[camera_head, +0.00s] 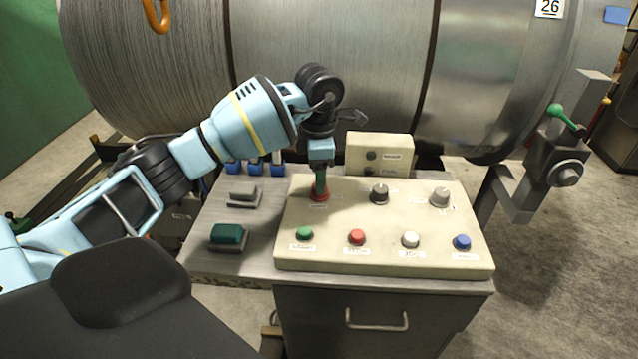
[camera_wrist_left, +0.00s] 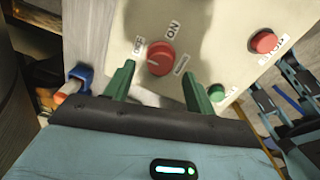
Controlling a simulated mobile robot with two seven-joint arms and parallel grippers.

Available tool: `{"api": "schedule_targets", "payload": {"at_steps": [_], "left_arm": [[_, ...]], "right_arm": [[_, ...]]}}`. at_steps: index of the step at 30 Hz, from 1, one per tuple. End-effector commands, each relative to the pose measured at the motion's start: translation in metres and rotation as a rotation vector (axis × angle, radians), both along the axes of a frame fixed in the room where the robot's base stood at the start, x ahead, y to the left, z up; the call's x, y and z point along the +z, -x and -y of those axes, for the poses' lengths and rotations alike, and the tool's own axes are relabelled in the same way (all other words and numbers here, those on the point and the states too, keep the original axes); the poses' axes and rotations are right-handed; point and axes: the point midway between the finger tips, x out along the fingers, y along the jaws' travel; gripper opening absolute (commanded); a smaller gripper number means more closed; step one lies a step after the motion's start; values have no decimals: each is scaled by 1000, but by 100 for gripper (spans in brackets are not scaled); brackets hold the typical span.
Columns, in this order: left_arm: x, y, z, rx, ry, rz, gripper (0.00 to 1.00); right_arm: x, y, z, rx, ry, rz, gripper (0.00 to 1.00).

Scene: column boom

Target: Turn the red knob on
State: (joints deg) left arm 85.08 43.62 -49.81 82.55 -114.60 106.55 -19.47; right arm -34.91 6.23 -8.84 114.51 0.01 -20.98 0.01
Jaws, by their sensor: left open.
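The red knob (camera_head: 319,196) is at the upper left of the cream control panel (camera_head: 458,262), partly hidden by my left gripper (camera_head: 320,184) above it. In the left wrist view the red knob (camera_wrist_left: 163,56) shows a pale mark on its left part. An "ON" label sits above it, with smaller labels to its left and right. My left gripper's green fingers (camera_wrist_left: 157,71) are open and apart, on either side of the knob in this view. I cannot tell whether they touch it. My right gripper is not in view.
A black knob (camera_head: 379,194) and a grey knob (camera_head: 440,197) stand to the right. Green (camera_head: 305,233), red (camera_head: 357,237), white (camera_head: 410,240) and blue (camera_head: 462,242) buttons line the front. A small box (camera_head: 400,147) stands behind. A large metal drum (camera_head: 330,60) fills the back.

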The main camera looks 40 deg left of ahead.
Motion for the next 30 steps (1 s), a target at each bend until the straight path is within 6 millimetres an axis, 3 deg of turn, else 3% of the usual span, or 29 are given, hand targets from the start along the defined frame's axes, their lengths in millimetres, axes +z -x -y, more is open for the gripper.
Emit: {"api": "schedule_targets", "payload": {"at_steps": [7, 19, 28, 30], "left_arm": [[-30, -1, -1, 0, 1, -1, 55], [-36, -1, -1, -1, 0, 1, 54], [-35, -1, -1, -1, 0, 1, 15], [-35, -1, -1, -1, 0, 1, 11]], "right_arm": [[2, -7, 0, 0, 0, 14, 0], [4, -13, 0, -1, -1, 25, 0], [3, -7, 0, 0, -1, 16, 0], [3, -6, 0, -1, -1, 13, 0]]}}
